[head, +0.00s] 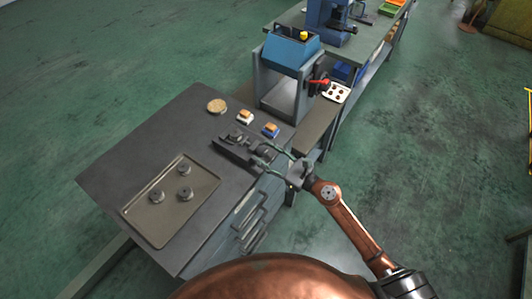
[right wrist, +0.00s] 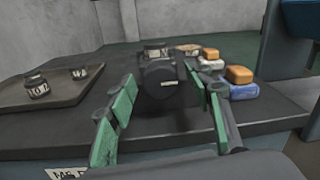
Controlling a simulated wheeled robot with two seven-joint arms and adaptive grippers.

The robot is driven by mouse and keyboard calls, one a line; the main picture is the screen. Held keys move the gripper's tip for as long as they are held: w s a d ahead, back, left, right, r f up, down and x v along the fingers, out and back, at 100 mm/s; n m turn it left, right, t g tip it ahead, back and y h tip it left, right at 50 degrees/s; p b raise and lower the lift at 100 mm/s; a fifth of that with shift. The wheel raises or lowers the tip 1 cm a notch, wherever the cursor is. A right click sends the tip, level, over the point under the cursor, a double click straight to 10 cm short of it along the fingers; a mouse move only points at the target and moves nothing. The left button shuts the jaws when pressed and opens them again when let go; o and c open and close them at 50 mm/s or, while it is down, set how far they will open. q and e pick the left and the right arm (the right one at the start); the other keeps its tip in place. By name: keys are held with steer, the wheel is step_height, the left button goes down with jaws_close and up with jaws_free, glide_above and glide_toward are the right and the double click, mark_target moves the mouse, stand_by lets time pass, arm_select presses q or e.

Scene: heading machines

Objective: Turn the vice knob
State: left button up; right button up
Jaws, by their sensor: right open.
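The dark vice (head: 236,146) stands on the dark bench top near its right edge. In the right wrist view, the open fingers (right wrist: 163,84) frame the knob, one on each side, with gaps visible. I cannot tell whether the tips reach past the knob's face. My left gripper is out of view.
A tray (head: 142,222) with three round metal parts lies on the bench top (head: 110,165). Two small blocks, orange on white (head: 244,117) and orange on blue (head: 270,130), and a round tan item (head: 216,106) sit behind the vice. A blue machine (head: 290,52) stands beyond.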

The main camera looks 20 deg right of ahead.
steer(key=c, duration=1.2)
steer(key=shift+o, duration=0.2)
steer(key=m+p, duration=0.2)
steer(key=m, duration=0.1)
steer(key=shift+r+p, duration=0.2)
steer(key=shift+p, duration=0.15)
steer(key=m+p, duration=0.3)
steer(key=m, duration=0.1)
steer(key=shift+m+g, duration=0.3)
steer(key=shift+m, duration=0.1)
steer(key=m+p, duration=0.3)
steer(key=m, duration=0.2)
steer(key=shift+d+p, duration=0.1)
steer(key=shift+p, duration=0.25)
steer(key=shift+f+m+g+p, duration=0.15)
steer(key=shift+m+g+p, duration=0.15)
steer(key=shift+m+p, duration=0.95)
steer(key=shift+m, duration=0.45)
